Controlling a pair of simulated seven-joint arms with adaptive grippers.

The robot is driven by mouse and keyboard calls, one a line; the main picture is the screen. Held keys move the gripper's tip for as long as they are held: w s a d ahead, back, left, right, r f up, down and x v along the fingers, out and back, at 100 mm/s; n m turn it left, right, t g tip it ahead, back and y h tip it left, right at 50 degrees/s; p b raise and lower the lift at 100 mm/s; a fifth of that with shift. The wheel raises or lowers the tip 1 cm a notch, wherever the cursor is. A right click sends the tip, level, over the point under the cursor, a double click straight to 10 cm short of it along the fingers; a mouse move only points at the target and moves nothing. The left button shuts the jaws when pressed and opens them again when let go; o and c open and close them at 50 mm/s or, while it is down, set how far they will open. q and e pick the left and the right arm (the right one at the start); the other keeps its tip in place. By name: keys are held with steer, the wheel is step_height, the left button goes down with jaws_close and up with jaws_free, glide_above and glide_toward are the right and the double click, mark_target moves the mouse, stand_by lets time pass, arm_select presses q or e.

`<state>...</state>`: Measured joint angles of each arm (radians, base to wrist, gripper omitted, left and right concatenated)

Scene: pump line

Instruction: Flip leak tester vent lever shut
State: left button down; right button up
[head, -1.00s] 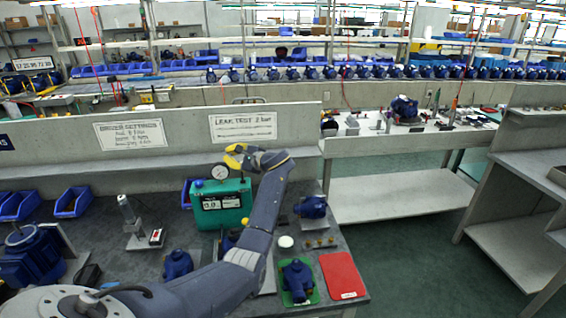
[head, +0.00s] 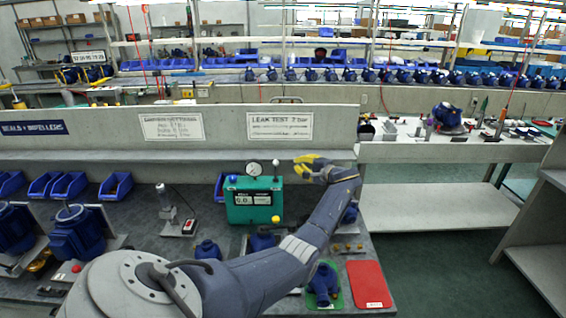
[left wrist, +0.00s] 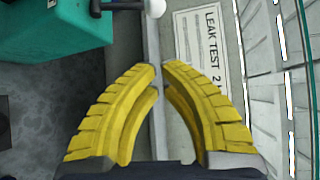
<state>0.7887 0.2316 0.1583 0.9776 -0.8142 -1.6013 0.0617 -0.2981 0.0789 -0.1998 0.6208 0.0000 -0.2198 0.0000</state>
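The leak tester (head: 254,208) is a teal box with a round gauge and a small display, standing on the dark bench. Its vent lever (head: 276,168) stands upright at the top right, with a pale ball knob. My left gripper (head: 298,165) has yellow fingers and is just right of the knob, apart from it in the picture. In the left wrist view the tester (left wrist: 55,30) is at upper left and the white knob (left wrist: 155,8) is at the top edge, beyond the fingertips. The left fingers (left wrist: 160,67) are together and hold nothing. My right gripper is out of view.
A low wall with a "LEAK TEST" sign (head: 280,126) runs behind the tester. Blue pumps, one on a green mat (head: 337,298), and a red mat (head: 368,284) lie at the front right. Blue bins (head: 116,186) and a small stand (head: 171,212) are left of the tester.

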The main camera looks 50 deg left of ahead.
arm_select(q)
steer(key=a+f, duration=0.2)
steer(key=a, duration=0.8)
steer(key=shift+s+d+r, duration=0.3)
steer(key=shift+s+d, duration=0.35)
steer(key=shift+s, duration=0.1)
steer(key=shift+s+d+r, duration=0.25)
steer(key=shift+s+d, duration=0.35)
steer(key=shift+s, duration=0.15)
steer(key=shift+s+d+r+y, duration=0.15)
steer(key=shift+r+y, duration=0.05)
steer(key=shift+y, duration=0.1)
